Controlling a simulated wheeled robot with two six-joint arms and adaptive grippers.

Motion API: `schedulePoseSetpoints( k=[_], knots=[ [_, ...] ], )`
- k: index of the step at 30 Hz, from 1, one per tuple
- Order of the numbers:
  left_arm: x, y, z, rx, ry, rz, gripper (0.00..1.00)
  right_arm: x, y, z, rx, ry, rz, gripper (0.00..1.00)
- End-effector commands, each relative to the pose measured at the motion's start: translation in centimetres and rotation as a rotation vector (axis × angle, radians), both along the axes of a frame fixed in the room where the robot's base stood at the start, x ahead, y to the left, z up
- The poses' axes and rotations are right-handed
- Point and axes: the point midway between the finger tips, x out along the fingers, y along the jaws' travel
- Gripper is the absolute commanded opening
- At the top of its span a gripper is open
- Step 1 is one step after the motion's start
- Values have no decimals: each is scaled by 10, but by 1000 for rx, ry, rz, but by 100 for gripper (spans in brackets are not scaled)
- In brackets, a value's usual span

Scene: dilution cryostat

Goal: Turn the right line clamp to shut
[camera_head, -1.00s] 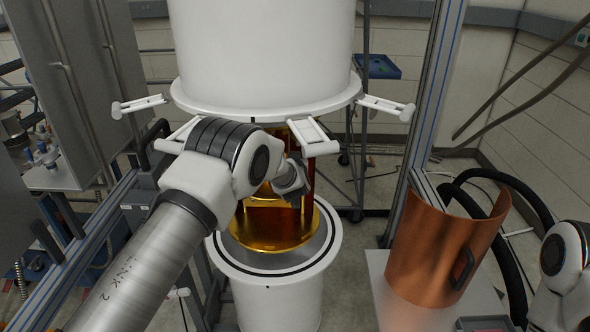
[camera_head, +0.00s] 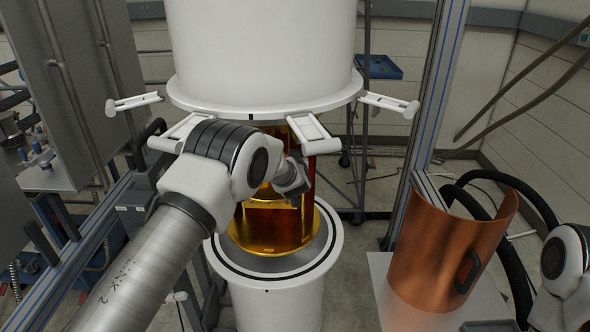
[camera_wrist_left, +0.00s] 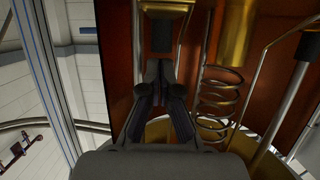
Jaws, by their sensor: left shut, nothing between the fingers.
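My left gripper (camera_wrist_left: 159,68) is shut and empty, with its dark fingers close together in the left wrist view. In the head view the left gripper (camera_head: 298,192) reaches into the gold-lit opening below the white vessel. Just beyond the fingertips, a dark square block (camera_wrist_left: 161,36) hangs below a gold piece (camera_wrist_left: 165,6). I cannot tell whether this block is the right line clamp, or whether the fingers touch it. No part in the head view can be made out clearly as the line clamp; my left arm hides much of the opening.
A coiled metal tube (camera_wrist_left: 218,100), a gold cylinder (camera_wrist_left: 233,32) and bent pipes stand right of the fingers. White flange arms (camera_head: 313,131) ring the white vessel (camera_head: 260,50). A gold plate (camera_head: 270,247) lies below. A copper shield (camera_head: 435,250) stands at the right.

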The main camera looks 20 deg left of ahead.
Motion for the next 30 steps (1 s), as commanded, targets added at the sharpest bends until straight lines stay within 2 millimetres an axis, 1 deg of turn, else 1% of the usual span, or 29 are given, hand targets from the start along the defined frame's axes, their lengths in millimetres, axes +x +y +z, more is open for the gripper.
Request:
schedulePoseSetpoints(
  k=[7, 14, 17, 20, 23, 30],
  knots=[
    [-3, -1, -2, 0, 2, 0, 0, 0, 0, -1, 0, 0, 0, 40],
    [-14, -4, -5, 0, 1, 0, 0, 0, 0, -3, 0, 0, 0, 40],
    [-16, -5, -5, 1, 0, -1, 0, 0, 0, -3, 0, 0, 0, 40],
    [-23, -8, -2, 2, 0, -2, 0, 0, 0, -3, 0, 0, 0, 40],
    [-39, -12, 4, 2, 1, -1, 0, 0, 0, -3, 0, 0, 0, 40],
    [-96, -28, 23, 3, 1, -2, 0, 0, 0, -3, 0, 0, 0, 40]
  ],
)
